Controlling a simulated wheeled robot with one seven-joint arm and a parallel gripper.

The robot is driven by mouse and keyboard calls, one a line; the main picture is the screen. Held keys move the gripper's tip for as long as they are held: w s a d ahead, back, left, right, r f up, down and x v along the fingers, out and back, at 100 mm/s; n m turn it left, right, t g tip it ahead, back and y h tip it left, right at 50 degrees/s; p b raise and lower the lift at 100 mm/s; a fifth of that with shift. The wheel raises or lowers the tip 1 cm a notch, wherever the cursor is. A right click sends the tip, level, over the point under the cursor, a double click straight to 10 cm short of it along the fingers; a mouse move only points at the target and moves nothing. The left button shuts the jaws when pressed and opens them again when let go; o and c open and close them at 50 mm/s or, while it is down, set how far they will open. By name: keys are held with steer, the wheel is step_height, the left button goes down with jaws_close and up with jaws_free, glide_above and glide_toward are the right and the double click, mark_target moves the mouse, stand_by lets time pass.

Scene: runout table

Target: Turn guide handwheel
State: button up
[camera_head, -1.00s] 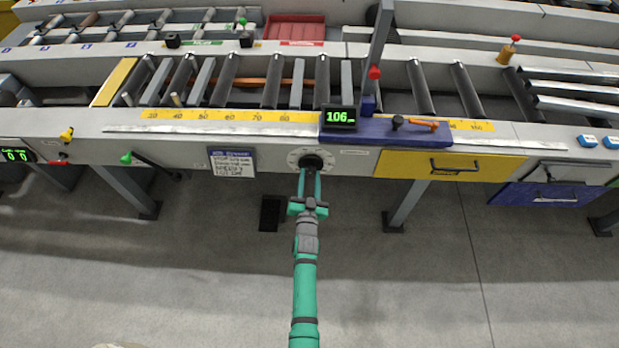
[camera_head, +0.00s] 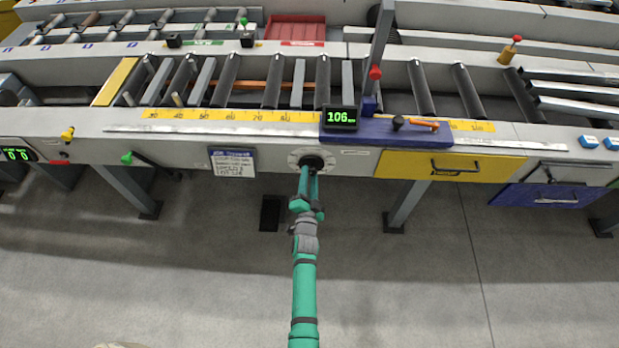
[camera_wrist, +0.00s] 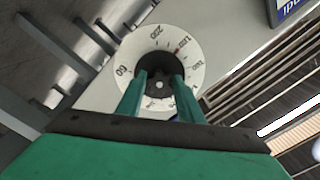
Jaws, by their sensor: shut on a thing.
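The black guide handwheel (camera_head: 313,162) sits on the table's front face, in the middle of a pale numbered dial (camera_head: 296,155). In the wrist view the handwheel (camera_wrist: 160,66) and the dial (camera_wrist: 193,62) show at the top centre, with a small red mark on the dial. My teal gripper (camera_head: 310,172) reaches up from below and is shut on the handwheel. In the wrist view its two fingers (camera_wrist: 159,92) press on either side of the black hub. The display (camera_head: 340,117) above reads 106; its smaller characters are too small to read.
A blue carriage (camera_head: 380,132) with an upright post and orange lever stands on the yellow scale above. A yellow drawer front (camera_head: 440,164) is to the right. The floor below is mostly clear.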

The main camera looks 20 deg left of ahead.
steer(key=shift+r+m, duration=0.15)
steer(key=shift+m, duration=3.9)
steer(key=shift+r+m, duration=0.15)
steer(key=shift+m, duration=3.9)
steer(key=o, duration=1.1)
steer(key=shift+c, duration=0.2)
steer(key=v, duration=1)
steer(key=shift+s, duration=0.4)
steer(key=shift+d, duration=0.1)
